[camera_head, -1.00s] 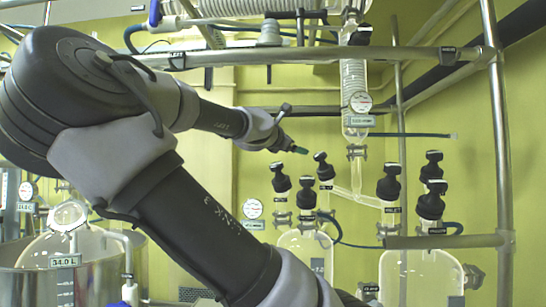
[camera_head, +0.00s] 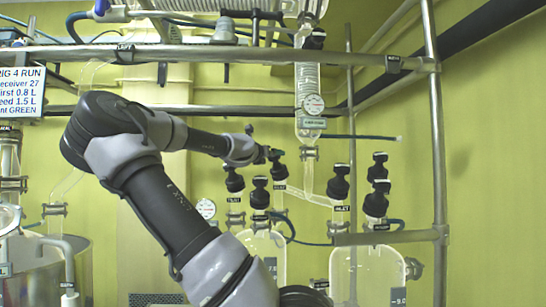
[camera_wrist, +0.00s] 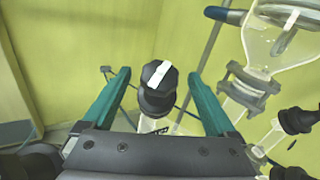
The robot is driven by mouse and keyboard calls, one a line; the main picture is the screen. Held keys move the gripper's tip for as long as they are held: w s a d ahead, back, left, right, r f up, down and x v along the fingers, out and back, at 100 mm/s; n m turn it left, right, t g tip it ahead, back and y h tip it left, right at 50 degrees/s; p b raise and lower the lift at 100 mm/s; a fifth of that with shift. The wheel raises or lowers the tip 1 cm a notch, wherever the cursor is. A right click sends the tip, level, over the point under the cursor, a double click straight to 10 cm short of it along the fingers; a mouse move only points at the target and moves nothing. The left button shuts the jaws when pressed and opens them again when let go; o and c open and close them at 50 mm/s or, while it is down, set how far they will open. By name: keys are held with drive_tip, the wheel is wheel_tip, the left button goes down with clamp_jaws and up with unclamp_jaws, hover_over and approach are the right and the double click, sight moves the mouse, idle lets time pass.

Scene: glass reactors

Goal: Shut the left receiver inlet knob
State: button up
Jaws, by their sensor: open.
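The left receiver (camera_head: 266,252) is a clear glass vessel with several black knobs above it. The knob by the slanted glass branch (camera_head: 279,168) appears to be its inlet knob; its label is too small to read. My gripper (camera_head: 274,154) is at the top of this knob in the head view. In the wrist view, my gripper (camera_wrist: 158,76) is open, with one teal finger on each side of a black knob (camera_wrist: 155,100) with a white bar on top. Gaps show between the knob and both fingers. The white bar is tilted.
Two other black knobs (camera_head: 234,180) (camera_head: 259,196) stand close to the left. The right receiver (camera_head: 367,270) has its own black knobs (camera_head: 338,184). A glass condenser (camera_head: 309,85) hangs above, and metal rails (camera_head: 215,53) cross behind and over the arm.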

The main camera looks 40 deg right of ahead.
drive_tip(key=shift+x, duration=1.3)
drive_tip(key=c, duration=1.4)
drive_tip(key=shift+m+g, duration=0.5)
drive_tip(key=m+g+h, duration=0.2)
drive_tip(key=m+g, duration=0.1)
drive_tip(key=m, duration=0.1)
drive_tip(key=shift+g, duration=0.4)
drive_tip(key=m+g, duration=0.4)
drive_tip(key=m, duration=0.1)
drive_tip(key=shift+g, duration=0.3)
drive_tip(key=m+g+y, duration=0.1)
drive_tip(key=m+g, duration=0.1)
drive_tip(key=m+g+y, duration=0.1)
drive_tip(key=m+g, duration=0.2)
drive_tip(key=shift+r+m, duration=0.1)
drive_tip(key=shift+m, duration=0.2)
drive_tip(key=shift+m+g+y, duration=1)
drive_tip(key=shift+m, duration=0.3)
